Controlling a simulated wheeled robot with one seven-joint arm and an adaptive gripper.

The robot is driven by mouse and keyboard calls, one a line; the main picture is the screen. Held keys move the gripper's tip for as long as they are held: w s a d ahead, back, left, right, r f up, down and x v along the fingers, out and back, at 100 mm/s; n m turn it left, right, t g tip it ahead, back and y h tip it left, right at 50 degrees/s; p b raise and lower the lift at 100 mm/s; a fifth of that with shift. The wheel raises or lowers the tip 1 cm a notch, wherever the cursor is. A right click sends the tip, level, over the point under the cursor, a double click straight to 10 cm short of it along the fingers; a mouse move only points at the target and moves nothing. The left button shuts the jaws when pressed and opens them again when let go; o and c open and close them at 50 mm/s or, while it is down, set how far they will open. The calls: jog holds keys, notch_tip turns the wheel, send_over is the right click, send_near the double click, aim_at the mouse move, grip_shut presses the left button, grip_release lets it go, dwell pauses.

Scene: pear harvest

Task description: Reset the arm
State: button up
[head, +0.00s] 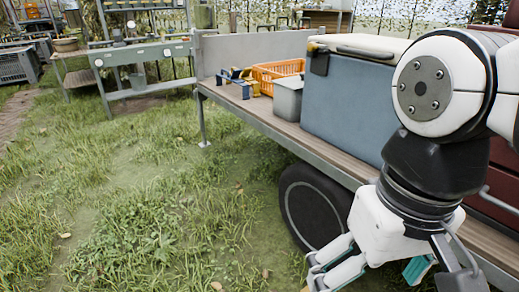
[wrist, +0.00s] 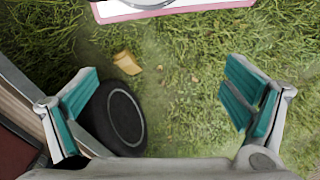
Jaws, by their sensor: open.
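My arm reaches down the right side of the head view. My gripper shows at its lower end, partly cut off by the bottom edge. In the wrist view my gripper (wrist: 158,108) is open, its two teal-padded fingers wide apart. Nothing is between the fingers except a view of grass and a wheel below. The gripper hangs beside the trailer (head: 258,118), on its grassy side, near the wheel (head: 315,208). No pear is seen in my gripper.
On the trailer bed stand a blue cooler (head: 350,105), a grey bin (head: 288,98) and an orange crate (head: 272,76). A green-grey workbench (head: 150,55) stands at the back left. Open grass (head: 150,190) fills the left. A brown leaf (wrist: 127,63) lies on the grass.

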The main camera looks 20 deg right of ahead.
jog(key=shift+s+d+f+n, duration=0.15)
jog(key=shift+s+n, duration=0.35)
jog(key=shift+s, duration=0.65)
notch_tip(320, 180, up, 36)
jog(key=t+p, duration=0.4)
jog(key=p, duration=3)
jog(key=shift+d, duration=0.15)
jog(key=shift+o, duration=0.5)
jog(key=shift+w, duration=0.1)
